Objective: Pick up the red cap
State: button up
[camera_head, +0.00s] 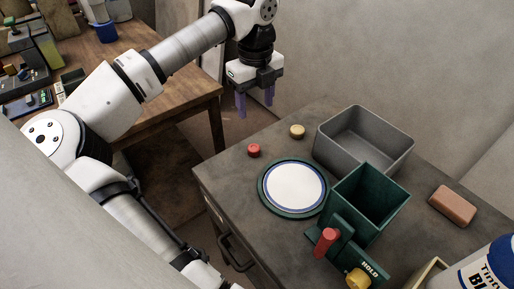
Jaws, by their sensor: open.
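The red cap (254,150) is a small round piece lying on the dark counter near its back left corner. It is clear of other things. My gripper (256,101) is open and empty, with purple fingers pointing down. It hangs above and behind the red cap in the picture, apart from it, near the counter's back left edge. The exact height over the counter is hard to tell.
A tan cap (297,131) lies right of the red cap. A round white plate with a green rim (264,200), a grey bin (390,163) and a green box (384,212) with red and yellow knobs stand nearby. A brown block (453,206) lies at right. A wooden table (165,105) stands behind left.

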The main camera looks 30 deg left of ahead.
send_over(254, 147)
notch_tip(254, 147, down, 8)
jog(key=shift+w+d+f, duration=0.15)
jog(key=shift+f, duration=0.1)
notch_tip(254, 147, down, 5)
jog(key=shift+p, duration=0.45)
jog(key=shift+c, duration=0.3)
jog(key=c, duration=1)
